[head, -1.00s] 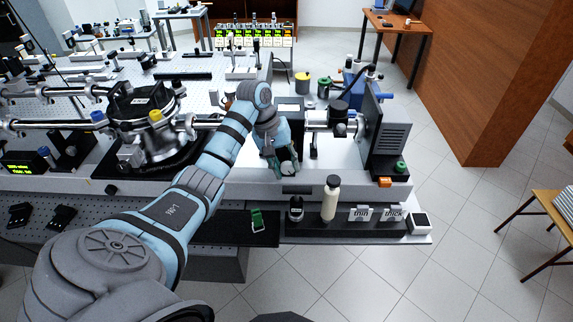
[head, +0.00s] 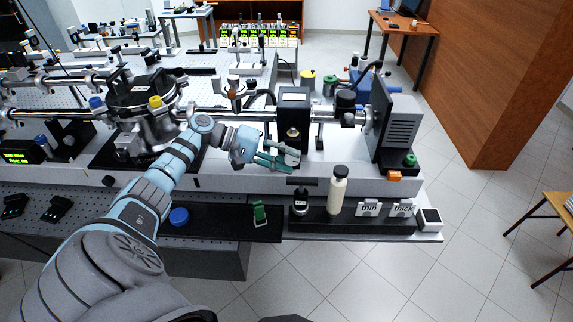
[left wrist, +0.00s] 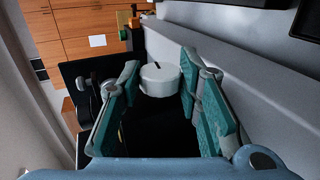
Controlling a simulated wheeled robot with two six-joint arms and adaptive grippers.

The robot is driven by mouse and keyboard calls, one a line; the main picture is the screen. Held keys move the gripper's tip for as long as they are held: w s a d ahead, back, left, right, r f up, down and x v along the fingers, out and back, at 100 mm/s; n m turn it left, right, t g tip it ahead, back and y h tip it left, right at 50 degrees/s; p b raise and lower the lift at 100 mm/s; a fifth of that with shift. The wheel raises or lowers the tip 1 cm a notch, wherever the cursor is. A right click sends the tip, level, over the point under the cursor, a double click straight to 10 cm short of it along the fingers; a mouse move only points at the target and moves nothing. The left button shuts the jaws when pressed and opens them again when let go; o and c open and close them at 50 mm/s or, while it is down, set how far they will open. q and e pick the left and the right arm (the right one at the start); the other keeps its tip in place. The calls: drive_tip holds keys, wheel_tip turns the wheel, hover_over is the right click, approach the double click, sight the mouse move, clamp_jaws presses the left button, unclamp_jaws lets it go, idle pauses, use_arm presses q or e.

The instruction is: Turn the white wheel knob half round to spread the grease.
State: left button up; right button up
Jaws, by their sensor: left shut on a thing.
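The white wheel knob (left wrist: 162,80) shows between my fingers in the left wrist view, a round white disc with a short dark mark on its face. My left gripper (head: 288,157) comes in from the left, in front of the black box (head: 294,108) on the bench unit, with its teal fingers pointing right. In the left wrist view my left gripper (left wrist: 160,95) has one finger on each side of the knob and is shut on it. In the head view the fingers mostly hide the knob. My right gripper is not in view.
Below the bench edge, a black shelf carries a small dark bottle (head: 301,206), a cream bottle with a black cap (head: 337,190), cards marked thin (head: 369,208) and thick (head: 402,206), and a white box (head: 429,219). A blue round cap (head: 179,216) lies to the left.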

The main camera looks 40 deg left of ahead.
use_arm(q)
drive_tip(key=shift+f+t+h+b, duration=0.15)
drive_tip(key=shift+t+h+b, duration=0.4)
drive_tip(key=shift+b, duration=0.25)
drive_tip(key=o, duration=1.1)
drive_tip(key=shift+o, duration=0.2)
drive_tip(key=shift+a, duration=0.1)
drive_tip(key=v, duration=0.7)
drive_tip(key=shift+s+a, duration=0.15)
drive_tip(key=shift+a, duration=0.05)
